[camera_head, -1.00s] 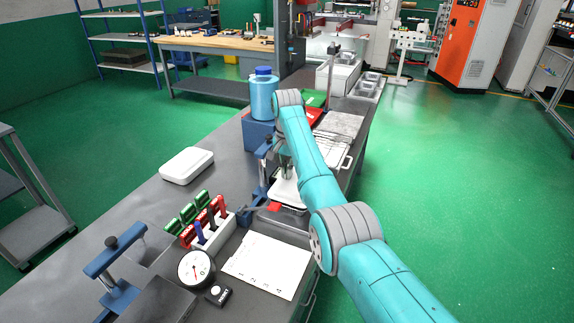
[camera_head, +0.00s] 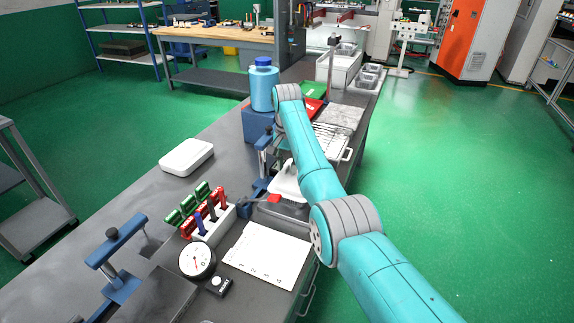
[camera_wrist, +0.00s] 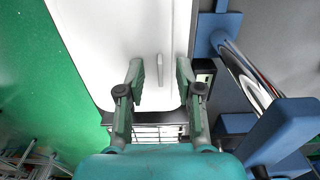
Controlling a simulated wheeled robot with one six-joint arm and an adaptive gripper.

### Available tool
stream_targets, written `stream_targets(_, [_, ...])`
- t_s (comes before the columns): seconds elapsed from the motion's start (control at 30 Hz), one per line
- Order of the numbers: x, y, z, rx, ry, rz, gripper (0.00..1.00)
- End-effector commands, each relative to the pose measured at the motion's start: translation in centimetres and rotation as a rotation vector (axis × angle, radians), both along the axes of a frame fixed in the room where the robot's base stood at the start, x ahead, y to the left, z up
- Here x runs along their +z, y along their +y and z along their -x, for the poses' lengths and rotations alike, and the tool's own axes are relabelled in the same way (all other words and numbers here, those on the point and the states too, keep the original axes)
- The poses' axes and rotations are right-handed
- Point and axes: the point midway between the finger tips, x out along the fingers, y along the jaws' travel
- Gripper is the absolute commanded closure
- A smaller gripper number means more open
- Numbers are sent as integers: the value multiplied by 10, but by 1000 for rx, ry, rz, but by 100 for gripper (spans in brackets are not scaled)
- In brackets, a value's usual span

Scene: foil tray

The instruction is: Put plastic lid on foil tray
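In the wrist view a flat white panel (camera_wrist: 110,35) with rounded corners and a short raised ridge (camera_wrist: 160,65) fills the upper middle; it looks like the plastic lid. My gripper (camera_wrist: 159,68) is open above it. Its two green fingers stand apart on either side of the ridge, with gaps, and hold nothing. In the head view a white piece (camera_head: 286,186) shows beside my teal arm, which hides most of it and the gripper. A closed-looking white box (camera_head: 187,157) with rounded corners lies on the bench at left. I cannot clearly identify the foil tray.
A blue clamp (camera_wrist: 285,130) stands close to the right of my gripper. On the bench are a white rack of red and green-handled tools (camera_head: 205,215), a dial gauge (camera_head: 196,260), a paper sheet (camera_head: 267,254) and a blue bottle (camera_head: 263,85). The bench left of the white box is clear.

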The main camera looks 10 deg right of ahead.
Motion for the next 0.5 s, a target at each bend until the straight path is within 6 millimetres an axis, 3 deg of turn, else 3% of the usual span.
stream_targets(0.17, [15, 0, -1, 0, -2, 0, 65])
stream_targets(0.5, [80, 0, -1, 0, -3, 0, 65])
